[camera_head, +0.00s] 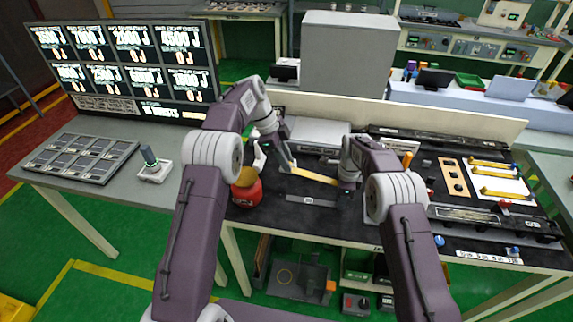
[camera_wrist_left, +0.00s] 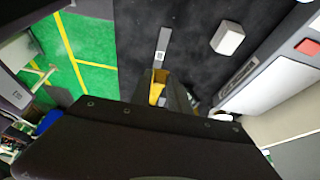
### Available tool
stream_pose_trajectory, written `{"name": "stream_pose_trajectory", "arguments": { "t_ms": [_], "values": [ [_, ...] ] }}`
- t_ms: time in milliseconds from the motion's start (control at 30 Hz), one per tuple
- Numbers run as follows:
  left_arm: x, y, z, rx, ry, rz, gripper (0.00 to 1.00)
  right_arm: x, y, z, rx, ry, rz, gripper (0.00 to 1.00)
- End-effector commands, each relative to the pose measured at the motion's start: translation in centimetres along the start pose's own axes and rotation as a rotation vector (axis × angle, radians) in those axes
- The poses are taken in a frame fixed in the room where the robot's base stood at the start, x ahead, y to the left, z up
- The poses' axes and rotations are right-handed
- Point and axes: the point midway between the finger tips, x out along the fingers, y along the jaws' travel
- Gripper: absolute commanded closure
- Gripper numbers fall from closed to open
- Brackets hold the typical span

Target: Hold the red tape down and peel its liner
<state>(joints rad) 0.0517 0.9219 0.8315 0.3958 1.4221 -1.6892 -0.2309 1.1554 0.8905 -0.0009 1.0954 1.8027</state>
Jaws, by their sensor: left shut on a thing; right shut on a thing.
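My left gripper (camera_head: 289,163) reaches down over the dark mat on the bench. It is shut on one end of a yellow strip (camera_head: 315,176). In the left wrist view the yellow strip (camera_wrist_left: 157,88) shows between the dark fingers (camera_wrist_left: 166,92). The strip runs right toward my right gripper (camera_head: 346,190), which is shut and low over the mat. What it grips is hidden, and I cannot tell whether it is the strip's far end. I cannot make out a red tape or a separate liner.
A red round container (camera_head: 246,190) with a yellow top stands left of the strip. A flat grey bar (camera_head: 311,201) lies in front of it. A grey tray (camera_head: 80,157) is at left. Yellow bars (camera_head: 500,182) lie on a white plate at right. A low cream wall is behind.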

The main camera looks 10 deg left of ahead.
Motion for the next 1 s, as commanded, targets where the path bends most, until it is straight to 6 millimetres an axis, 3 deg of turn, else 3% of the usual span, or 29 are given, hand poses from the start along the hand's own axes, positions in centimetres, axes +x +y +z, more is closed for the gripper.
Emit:
{"name": "stream_pose_trajectory", "arguments": {
  "t_ms": [433,467,533,867,1000],
  "values": [
    [-0.9,0.0,-0.4,0.001,0.002,0.000,1.00,0.1,0.1,0.0,0.000,0.000,0.003,1.00],
    [-0.9,0.0,-0.4,0.001,0.002,0.000,1.00,0.1,0.1,0.0,0.000,0.000,0.003,0.75],
    [-0.9,0.0,-0.4,0.001,0.002,0.000,1.00,0.1,0.1,0.0,0.000,0.000,0.002,0.58],
    [-0.9,0.0,-0.4,0.001,0.001,0.000,1.00,-0.2,0.0,0.1,0.000,-0.001,0.000,0.58],
    [-0.9,0.0,-0.4,0.001,0.001,0.000,1.00,-2.5,-0.1,0.1,0.000,-0.002,-0.004,0.58]
  ]
}}
